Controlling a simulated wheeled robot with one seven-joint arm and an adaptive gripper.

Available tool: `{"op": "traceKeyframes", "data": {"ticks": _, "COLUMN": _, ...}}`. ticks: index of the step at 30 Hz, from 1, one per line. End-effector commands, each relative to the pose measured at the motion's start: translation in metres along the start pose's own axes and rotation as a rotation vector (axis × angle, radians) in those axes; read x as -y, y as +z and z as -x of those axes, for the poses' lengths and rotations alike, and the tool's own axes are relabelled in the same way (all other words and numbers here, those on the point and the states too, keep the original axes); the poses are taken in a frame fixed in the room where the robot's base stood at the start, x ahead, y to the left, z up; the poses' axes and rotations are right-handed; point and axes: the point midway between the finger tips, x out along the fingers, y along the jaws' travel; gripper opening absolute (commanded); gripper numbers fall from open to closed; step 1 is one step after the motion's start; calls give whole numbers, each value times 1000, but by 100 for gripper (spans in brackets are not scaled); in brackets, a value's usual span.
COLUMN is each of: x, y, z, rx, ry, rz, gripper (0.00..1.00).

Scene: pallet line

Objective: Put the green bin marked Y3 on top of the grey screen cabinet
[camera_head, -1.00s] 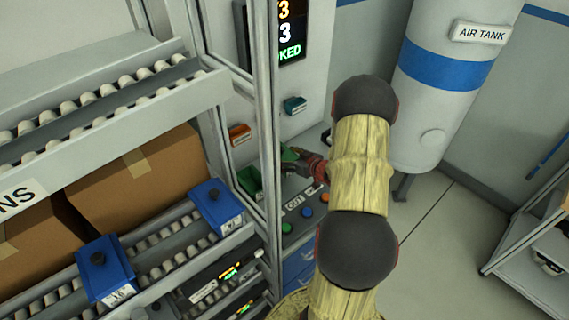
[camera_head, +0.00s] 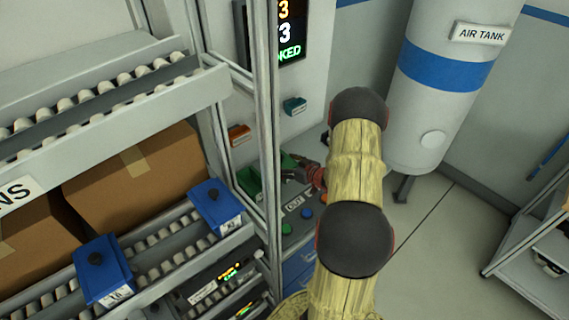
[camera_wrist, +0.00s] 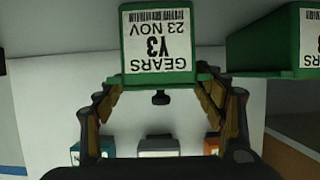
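The green bin marked Y3 (camera_wrist: 158,42) fills the upper middle of the wrist view, with its label upside down. A dark knob (camera_wrist: 160,98) is beside its lid edge. My gripper (camera_wrist: 160,88) is open, with its fingers apart on either side of the knob; I cannot tell whether they touch the bin. In the head view my gripper (camera_head: 301,172) is by the green bins (camera_head: 250,182), partly hidden by a post and my arm. The light grey cabinet with a lit screen (camera_head: 291,32) stands behind; its top is out of view.
A second green bin (camera_wrist: 275,42) stands close beside Y3. A metal post (camera_head: 268,120) rises in front. The roller rack at left holds cardboard boxes (camera_head: 140,175) and blue bins (camera_head: 103,272). The air tank (camera_head: 445,75) stands at the right, with clear floor below it.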

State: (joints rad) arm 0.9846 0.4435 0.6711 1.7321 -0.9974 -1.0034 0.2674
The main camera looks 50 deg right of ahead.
Motion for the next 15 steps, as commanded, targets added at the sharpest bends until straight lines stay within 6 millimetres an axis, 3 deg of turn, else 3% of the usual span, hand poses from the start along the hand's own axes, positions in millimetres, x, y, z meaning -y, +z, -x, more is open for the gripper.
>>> {"op": "traceKeyframes", "data": {"ticks": 9, "x": 0, "y": 0, "z": 0, "rx": 1, "ry": 0, "rz": 0, "gripper": 87}}
{"op": "traceKeyframes", "data": {"ticks": 15, "x": 0, "y": 0, "z": 0, "rx": 1, "ry": 0, "rz": 0, "gripper": 87}}
